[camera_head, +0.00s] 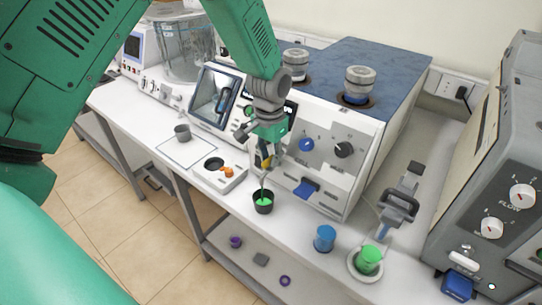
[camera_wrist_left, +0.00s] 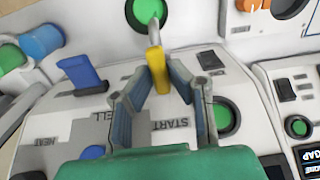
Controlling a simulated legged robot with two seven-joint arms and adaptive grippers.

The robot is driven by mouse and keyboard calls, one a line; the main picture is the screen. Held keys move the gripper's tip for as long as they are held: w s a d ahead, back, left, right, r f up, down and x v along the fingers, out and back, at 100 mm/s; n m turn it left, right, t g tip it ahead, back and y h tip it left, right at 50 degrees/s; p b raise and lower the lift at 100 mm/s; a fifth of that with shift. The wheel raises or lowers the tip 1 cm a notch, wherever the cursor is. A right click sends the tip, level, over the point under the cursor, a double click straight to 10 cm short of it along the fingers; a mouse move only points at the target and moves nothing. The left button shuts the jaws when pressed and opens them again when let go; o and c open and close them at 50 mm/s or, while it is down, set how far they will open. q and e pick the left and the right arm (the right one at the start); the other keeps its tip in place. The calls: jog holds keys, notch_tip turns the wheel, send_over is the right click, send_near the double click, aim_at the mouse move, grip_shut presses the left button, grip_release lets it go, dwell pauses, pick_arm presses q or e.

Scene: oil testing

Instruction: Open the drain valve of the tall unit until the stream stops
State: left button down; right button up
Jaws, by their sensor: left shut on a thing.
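The tall white unit (camera_head: 372,135) with a blue-grey top stands at the back of the bench. Its drain valve has a yellow lever (camera_wrist_left: 157,70), which shows small in the head view (camera_head: 265,160). My left gripper (camera_head: 264,152) reaches down to the unit's front; in the wrist view its fingers (camera_wrist_left: 158,82) are shut on the yellow lever. My right gripper is not in view.
A blue lever (camera_head: 307,189) sits right of the valve. A blue cup (camera_head: 324,239) and a green cup (camera_head: 369,260) stand on the bench at the right. A white block with orange parts (camera_head: 226,172) is left of the dark cup. A grey machine (camera_head: 500,170) stands far right.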

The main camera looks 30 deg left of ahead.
aim_at(268, 159)
pick_arm(q)
jog(key=shift+s+f, duration=0.3)
jog(key=shift+s, duration=0.05)
jog(key=c, duration=1.5)
grip_release()
jog(key=shift+c, duration=0.2)
jog(key=shift+w+r, duration=0.1)
jog(key=shift+r, duration=0.05)
jog(key=shift+a, duration=0.1)
jog(key=shift+w+r, duration=0.1)
jog(key=shift+r, duration=0.1)
notch_tip(268, 159, up, 11)
jog(key=shift+r, duration=0.2)
